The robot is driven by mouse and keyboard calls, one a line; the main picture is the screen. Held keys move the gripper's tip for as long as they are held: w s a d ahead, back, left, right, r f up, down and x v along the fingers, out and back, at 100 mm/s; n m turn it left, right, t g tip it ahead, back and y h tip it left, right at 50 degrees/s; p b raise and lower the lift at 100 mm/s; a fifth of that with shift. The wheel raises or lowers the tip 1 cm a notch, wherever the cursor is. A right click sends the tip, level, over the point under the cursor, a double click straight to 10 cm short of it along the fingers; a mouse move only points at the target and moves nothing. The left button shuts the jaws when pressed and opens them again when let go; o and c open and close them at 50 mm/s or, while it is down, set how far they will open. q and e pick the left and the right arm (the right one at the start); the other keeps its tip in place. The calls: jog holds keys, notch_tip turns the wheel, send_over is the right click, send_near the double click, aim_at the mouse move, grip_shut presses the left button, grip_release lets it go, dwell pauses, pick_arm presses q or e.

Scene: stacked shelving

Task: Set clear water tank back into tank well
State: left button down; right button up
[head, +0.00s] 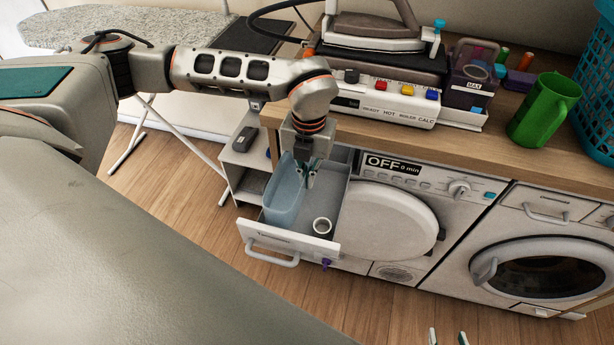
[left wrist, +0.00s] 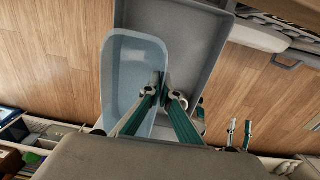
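The clear water tank, a pale blue see-through tub (head: 284,192), stands upright, at least partly inside the pulled-out grey drawer under the counter. It fills the drawer's left side and rises above its rim. In the left wrist view I look down into the empty-looking tank (left wrist: 128,80). My left gripper (head: 307,178) points down at the tank's right wall. In the left wrist view its fingertips (left wrist: 165,93) nearly meet at that wall and look closed on it. My right gripper (head: 447,338) is low at the bottom edge, fingers apart and empty.
The drawer (head: 258,236) has a white handled front and a white ring (head: 321,226) on its floor. A dryer (head: 395,218) and washer (head: 545,265) stand to its right. The counter holds an iron station (head: 385,103), green mug (head: 545,108) and blue basket (head: 598,80). Floor in front is clear.

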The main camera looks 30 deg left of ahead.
jog(key=shift+r, duration=0.15)
pick_arm(q)
jog(key=shift+f+b, duration=1)
jog(key=shift+f, duration=1.65)
pick_arm(e)
jog(key=shift+s+f, duration=0.25)
jog(key=shift+f, duration=0.55)
jog(key=shift+s+f, duration=0.2)
jog(key=shift+f, duration=0.6)
pick_arm(q)
jog(key=c, duration=2.2)
grip_release()
jog(key=shift+r, duration=0.2)
pick_arm(e)
jog(key=shift+d, duration=0.1)
pick_arm(q)
notch_tip(320, 180, up, 12)
jog(key=shift+d+f, duration=0.1)
